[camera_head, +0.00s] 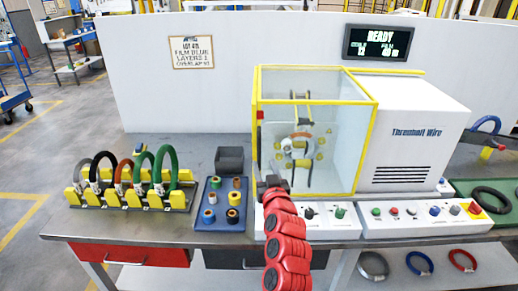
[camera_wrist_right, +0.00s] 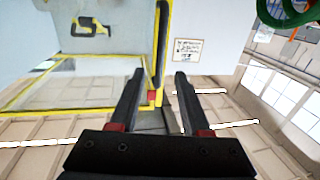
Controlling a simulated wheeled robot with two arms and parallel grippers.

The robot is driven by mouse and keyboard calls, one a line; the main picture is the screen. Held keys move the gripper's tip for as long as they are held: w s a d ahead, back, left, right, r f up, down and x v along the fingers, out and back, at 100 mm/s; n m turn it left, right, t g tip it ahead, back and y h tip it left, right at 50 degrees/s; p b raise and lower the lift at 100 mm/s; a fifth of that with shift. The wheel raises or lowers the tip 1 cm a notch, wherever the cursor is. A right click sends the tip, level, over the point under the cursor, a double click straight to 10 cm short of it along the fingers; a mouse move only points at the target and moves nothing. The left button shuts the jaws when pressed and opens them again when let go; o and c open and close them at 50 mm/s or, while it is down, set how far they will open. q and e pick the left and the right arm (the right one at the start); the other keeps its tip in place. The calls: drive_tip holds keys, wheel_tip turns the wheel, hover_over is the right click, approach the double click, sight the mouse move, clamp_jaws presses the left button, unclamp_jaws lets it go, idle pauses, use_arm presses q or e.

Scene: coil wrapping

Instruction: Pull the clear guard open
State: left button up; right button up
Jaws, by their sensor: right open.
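The clear guard (camera_head: 330,125) is a see-through box with a yellow frame on the front of the white machine. It looks shut, and a ring-shaped wrapping head (camera_head: 299,146) shows through it. My right gripper (camera_head: 272,183) is in front of the guard's lower left corner, at the end of the red arm. In the right wrist view the fingers of my right gripper (camera_wrist_right: 158,82) are open. The guard's yellow edge (camera_wrist_right: 161,45) appears between the fingertips; I cannot tell whether they touch it. My left gripper is out of view.
Left of the machine are a blue tray (camera_head: 208,218) of spools and a yellow rack (camera_head: 78,190) holding several coils. A control panel (camera_head: 410,220) with buttons lies in front of the machine. A display (camera_head: 388,43) reads READY. A black coil (camera_head: 491,200) lies at right.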

sight(260, 152)
drive_tip(key=w, duration=0.2)
drive_tip(key=w+a+p, duration=0.1)
drive_tip(key=w, duration=0.1)
drive_tip(key=w+p, duration=0.1)
drive_tip(key=w, duration=0.2)
drive_tip(key=shift+a+r, duration=0.1)
drive_tip(key=shift+a, duration=0.2)
drive_tip(key=shift+w, duration=0.8)
clamp_jaws()
idle(0.6)
